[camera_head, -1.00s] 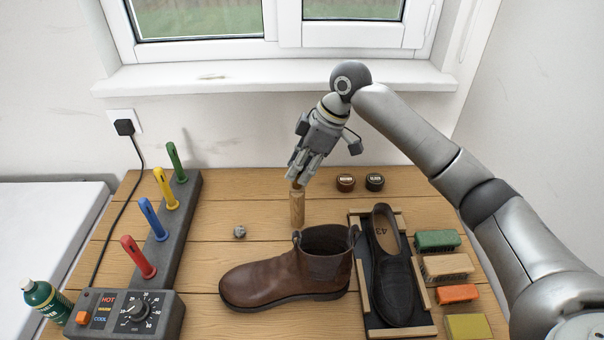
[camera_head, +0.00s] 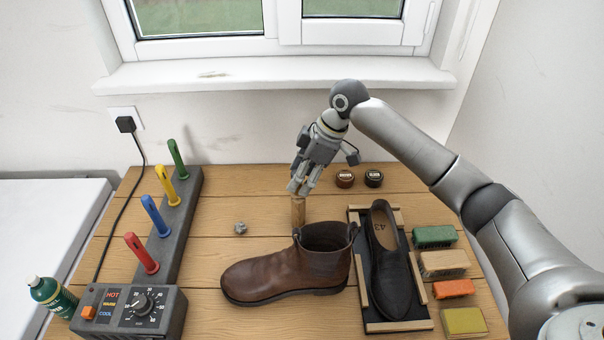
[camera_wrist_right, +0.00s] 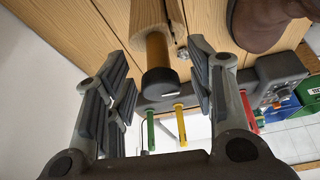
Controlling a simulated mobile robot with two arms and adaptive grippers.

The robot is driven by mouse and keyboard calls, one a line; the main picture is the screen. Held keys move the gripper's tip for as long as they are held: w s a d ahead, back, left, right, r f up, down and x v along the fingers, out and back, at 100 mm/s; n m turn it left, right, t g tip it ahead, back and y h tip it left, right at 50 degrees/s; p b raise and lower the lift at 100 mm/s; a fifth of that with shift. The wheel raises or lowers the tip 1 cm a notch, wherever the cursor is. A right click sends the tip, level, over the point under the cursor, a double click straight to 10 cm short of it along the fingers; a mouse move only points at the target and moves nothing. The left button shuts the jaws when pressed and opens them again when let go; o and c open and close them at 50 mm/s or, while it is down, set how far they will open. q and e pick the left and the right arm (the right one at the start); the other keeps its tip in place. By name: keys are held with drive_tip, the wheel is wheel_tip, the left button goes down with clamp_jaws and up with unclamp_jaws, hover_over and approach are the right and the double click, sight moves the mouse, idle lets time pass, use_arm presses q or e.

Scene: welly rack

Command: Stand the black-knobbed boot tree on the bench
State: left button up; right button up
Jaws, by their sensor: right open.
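The boot tree (camera_head: 298,212) is a pale wooden cylinder that appears upright on the bench (camera_head: 215,200), just behind the brown boot (camera_head: 285,272). In the right wrist view its black knob (camera_wrist_right: 159,82) sits between my finger pads, on a brown rod above the split wooden body. My right gripper (camera_head: 302,190) points down over the tree, covering its knob in the head view. It is open, with gaps visible on both sides of the knob. My left gripper is not in view.
A dryer with coloured pegs (camera_head: 163,225) and a control box (camera_head: 130,310) stands at left, beside a green bottle (camera_head: 52,297). A black shoe (camera_head: 390,265) lies in a tray (camera_head: 425,322) beside several brushes and blocks. Two tins (camera_head: 359,179) sit behind. A small grey lump (camera_head: 240,228) lies left of the tree.

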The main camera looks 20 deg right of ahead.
drive_tip(key=b+v, duration=0.2)
drive_tip(key=v, duration=1)
drive_tip(key=shift+r, duration=0.15)
